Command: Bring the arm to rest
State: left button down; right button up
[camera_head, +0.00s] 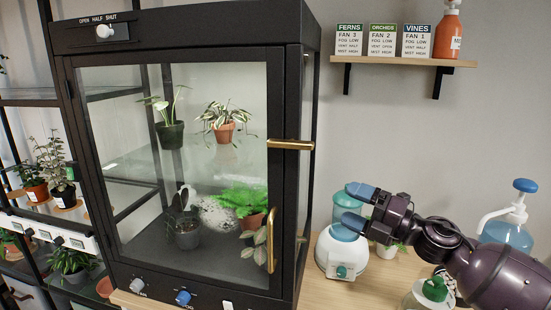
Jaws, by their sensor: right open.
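My right arm (500,270) is dark purple and comes in from the lower right. My right gripper (360,207) points left with its blue-tipped fingers spread apart and nothing between them. My left gripper is not in view.
A glass-doored black cabinet (165,265) with potted plants stands left of my gripper; its brass handle (271,240) sticks out. A blue pump bottle (508,232) and a jar with a green top (434,289) stand close to my arm. A wall shelf (400,61) holds cards and an orange bottle.

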jog(key=s+d+f+m+t+h, duration=0.2)
jog(key=s+f+m+h, duration=0.15)
jog(key=f+m, duration=0.4)
jog(key=s+d+f+m+t+h, duration=0.25)
jog(key=f+m+h, duration=0.25)
jog(key=f+m, duration=0.25)
jog(key=s+d+f+m+t+h, duration=0.1)
jog(key=s+d+f+m+h, duration=0.25)
jog(key=f+m, duration=0.4)
jog(key=s+d+f+m+g+h, duration=0.1)
jog(key=s+f+m, duration=0.3)
jog(key=s+f, duration=0.4)
jog(key=s+d+f+m+g+h, duration=0.2)
jog(key=s+f, duration=0.6)
jog(key=s, duration=0.7)
jog(key=m+g+h, duration=0.1)
jog(key=m+g, duration=0.1)
jog(key=shift+s+f+m, duration=0.15)
jog(key=shift+s+m, duration=0.1)
jog(key=shift+m, duration=0.1)
